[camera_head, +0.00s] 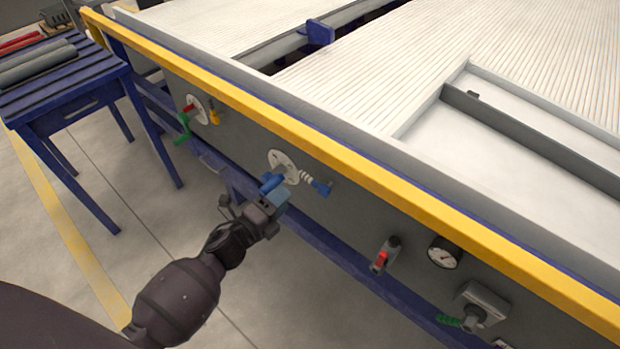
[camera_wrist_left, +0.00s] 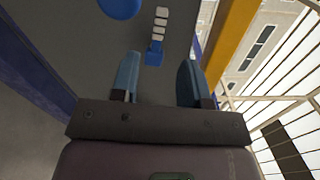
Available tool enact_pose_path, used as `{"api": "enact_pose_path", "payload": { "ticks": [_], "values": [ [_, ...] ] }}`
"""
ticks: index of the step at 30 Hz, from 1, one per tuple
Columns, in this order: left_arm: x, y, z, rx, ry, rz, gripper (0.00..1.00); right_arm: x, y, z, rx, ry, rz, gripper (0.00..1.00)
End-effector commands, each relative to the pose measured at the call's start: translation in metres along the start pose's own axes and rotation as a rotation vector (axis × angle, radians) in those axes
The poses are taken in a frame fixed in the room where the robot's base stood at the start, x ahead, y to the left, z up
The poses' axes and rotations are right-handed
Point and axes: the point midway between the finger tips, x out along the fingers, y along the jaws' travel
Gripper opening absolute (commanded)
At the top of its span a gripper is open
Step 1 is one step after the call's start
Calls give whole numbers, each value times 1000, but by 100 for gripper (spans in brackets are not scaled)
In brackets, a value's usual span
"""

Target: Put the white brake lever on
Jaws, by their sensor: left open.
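A lever with white bands (camera_head: 308,178) and a blue end sticks out to the right of a round white dial plate (camera_head: 283,163) on the grey side panel. It is the only lever here with white on it. In the left wrist view the white-banded lever (camera_wrist_left: 161,24) lies ahead of the gap between my fingers, its blue end nearest. A blue knob (camera_head: 271,183) sits in front of the plate. My left gripper (camera_head: 278,197) is open and empty, just below the knob and lever; its fingers (camera_wrist_left: 159,82) are apart. My right gripper is not in view.
A yellow rail (camera_head: 400,183) runs along the panel's top edge. To the left are a red, green and yellow valve (camera_head: 190,112); to the right a red-handled switch (camera_head: 384,256), a gauge (camera_head: 444,253) and a grey box (camera_head: 482,303). A blue table (camera_head: 70,88) stands far left.

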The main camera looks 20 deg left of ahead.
Motion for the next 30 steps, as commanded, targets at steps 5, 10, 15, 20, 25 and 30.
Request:
{"api": "enact_pose_path", "payload": {
  "ticks": [5, 10, 15, 20, 25, 30],
  "values": [
    [27, 2, -1, -3, 1, 1, 42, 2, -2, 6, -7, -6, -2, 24],
    [54, 3, -1, -4, 0, 3, 42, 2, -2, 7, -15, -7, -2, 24],
    [76, 3, -1, -4, 0, 3, 42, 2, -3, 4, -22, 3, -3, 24],
    [90, 2, 0, -4, -1, 3, 42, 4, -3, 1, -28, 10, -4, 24],
    [96, 1, 0, -4, -1, 3, 42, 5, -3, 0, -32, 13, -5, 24],
    [96, 0, 0, -4, -1, 2, 42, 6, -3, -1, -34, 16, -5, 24]
  ]
}}
